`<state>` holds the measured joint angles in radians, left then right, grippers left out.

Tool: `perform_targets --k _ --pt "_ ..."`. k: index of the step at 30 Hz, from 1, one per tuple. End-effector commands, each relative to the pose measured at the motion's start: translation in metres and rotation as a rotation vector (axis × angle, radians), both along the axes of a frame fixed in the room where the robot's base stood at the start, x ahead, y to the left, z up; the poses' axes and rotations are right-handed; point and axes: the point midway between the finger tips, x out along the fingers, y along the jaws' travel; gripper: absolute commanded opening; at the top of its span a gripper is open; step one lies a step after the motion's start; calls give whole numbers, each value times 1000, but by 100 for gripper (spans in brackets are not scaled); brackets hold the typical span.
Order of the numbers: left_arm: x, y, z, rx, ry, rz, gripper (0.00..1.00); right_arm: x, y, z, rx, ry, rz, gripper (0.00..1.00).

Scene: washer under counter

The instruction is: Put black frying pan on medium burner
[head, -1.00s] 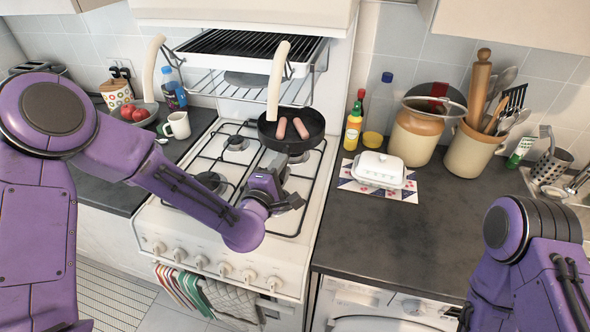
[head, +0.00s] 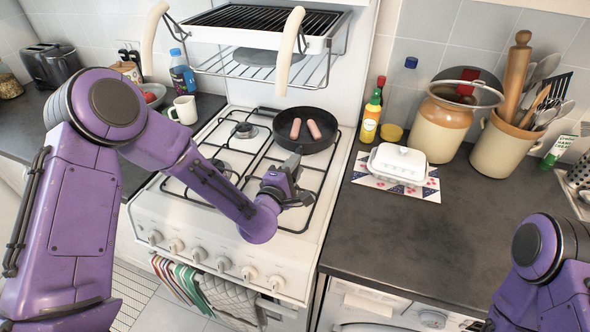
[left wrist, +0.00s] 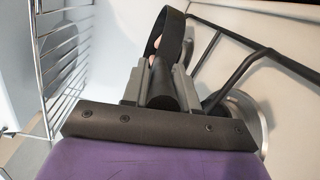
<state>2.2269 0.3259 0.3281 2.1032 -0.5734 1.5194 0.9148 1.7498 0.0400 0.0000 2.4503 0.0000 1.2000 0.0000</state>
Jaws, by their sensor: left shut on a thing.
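The black frying pan (head: 318,143) is over the back right burner of the white gas stove (head: 150,215), with two sausages (head: 314,129) in it. I cannot tell whether its base touches the grate. My left gripper (head: 291,166) is in front of the pan, shut on its handle. In the left wrist view the dark handle (left wrist: 161,82) is between the fingers, and part of the pan's dark rim shows beyond. The back left burner (head: 244,130) and a left-hand burner nearer the front (head: 218,167) are bare. My right gripper is out of view.
A grill tray (head: 262,20) and wire rack (head: 320,72) hang above the back of the stove. A white mug (head: 184,110) stands left. A butter dish (head: 398,162), bottle (head: 370,120) and jars stand on the right counter. Knobs (head: 200,254) line the front.

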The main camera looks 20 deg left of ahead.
Motion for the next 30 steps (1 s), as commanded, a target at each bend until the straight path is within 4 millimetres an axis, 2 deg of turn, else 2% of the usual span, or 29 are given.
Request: perform_targets --k 4,5,6,7,14,17,20,27,30 --pt "1 0 -1 -1 -7 0 0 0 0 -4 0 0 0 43" --pt "0 0 -2 1 -1 0 34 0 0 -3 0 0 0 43" --pt "0 0 -2 1 -1 0 47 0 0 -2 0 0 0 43" --pt "0 0 -2 1 -1 -1 54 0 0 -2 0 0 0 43" --pt "0 0 -1 0 -2 0 54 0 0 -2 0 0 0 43" --pt "0 0 4 1 -2 -1 54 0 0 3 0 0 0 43" --pt "-14 2 -1 0 -1 -1 54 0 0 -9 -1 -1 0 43" --pt "-77 9 1 -2 -2 -2 54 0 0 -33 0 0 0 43" --pt "-99 12 5 -1 -2 0 54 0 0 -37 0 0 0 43"
